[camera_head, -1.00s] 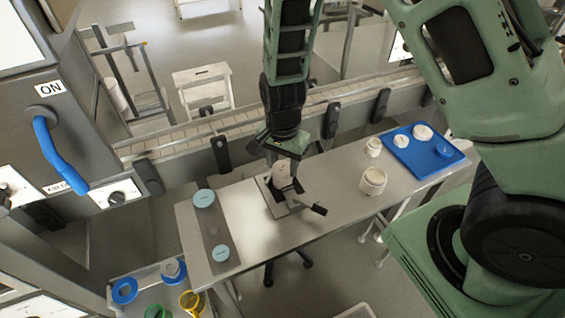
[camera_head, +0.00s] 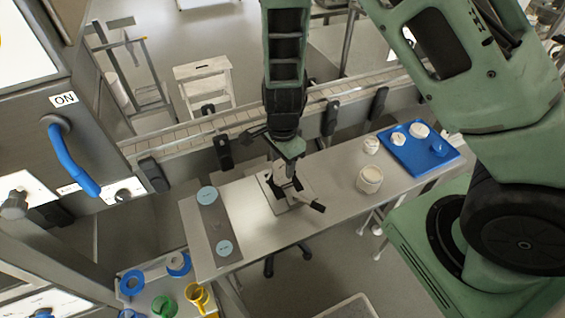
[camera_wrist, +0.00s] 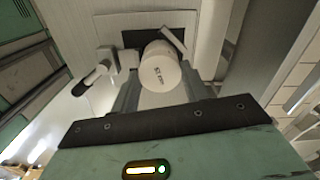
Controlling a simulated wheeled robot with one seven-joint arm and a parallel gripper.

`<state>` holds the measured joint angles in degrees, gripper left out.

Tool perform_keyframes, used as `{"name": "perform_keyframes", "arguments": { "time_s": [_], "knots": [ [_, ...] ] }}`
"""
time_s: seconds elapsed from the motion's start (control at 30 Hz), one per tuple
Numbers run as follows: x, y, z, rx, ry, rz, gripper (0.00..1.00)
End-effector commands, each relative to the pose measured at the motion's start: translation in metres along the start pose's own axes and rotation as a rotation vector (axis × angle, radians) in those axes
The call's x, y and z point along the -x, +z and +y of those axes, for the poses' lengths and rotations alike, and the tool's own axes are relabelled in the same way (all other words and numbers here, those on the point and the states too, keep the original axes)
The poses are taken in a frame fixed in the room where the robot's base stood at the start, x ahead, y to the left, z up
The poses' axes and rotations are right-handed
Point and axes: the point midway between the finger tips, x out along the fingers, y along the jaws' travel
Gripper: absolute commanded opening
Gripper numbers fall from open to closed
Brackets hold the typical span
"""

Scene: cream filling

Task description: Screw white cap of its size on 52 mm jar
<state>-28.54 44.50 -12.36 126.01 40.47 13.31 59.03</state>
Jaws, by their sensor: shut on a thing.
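A white round piece with "52 mm" lettering (camera_wrist: 160,72) sits between my gripper's fingers (camera_wrist: 155,95) in the wrist view; my gripper is shut on it. It looks like the cap. It is over a clamp fixture (camera_head: 312,202) on the table, which also shows in the wrist view with a dark opening and lever. My gripper (camera_head: 284,172) points down at this fixture in the head view and hides most of what it holds. I cannot tell how the cap sits on the jar, as the jar below is hidden.
A blue tray (camera_head: 408,160) at the table's right holds white caps (camera_head: 419,130) and a blue piece. Two white jars (camera_head: 370,180) (camera_head: 371,146) stand left of it. Light blue discs (camera_head: 207,195) lie on a grey strip at left. A conveyor runs behind. Bare table lies between fixture and jars.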

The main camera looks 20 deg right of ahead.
Motion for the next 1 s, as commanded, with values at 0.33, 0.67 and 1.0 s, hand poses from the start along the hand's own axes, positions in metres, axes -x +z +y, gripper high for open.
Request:
{"name": "perform_keyframes", "arguments": {
  "time_s": [0.33,0.67,1.0],
  "knots": [
    [0.0002,-0.0001,-0.0005,-0.039,-0.002,0.000,0.25],
    [0.0026,-0.0003,-0.0003,-0.166,-0.001,0.001,0.25],
    [0.0022,0.0001,-0.0002,-0.394,0.000,0.000,0.25]
  ]
}}
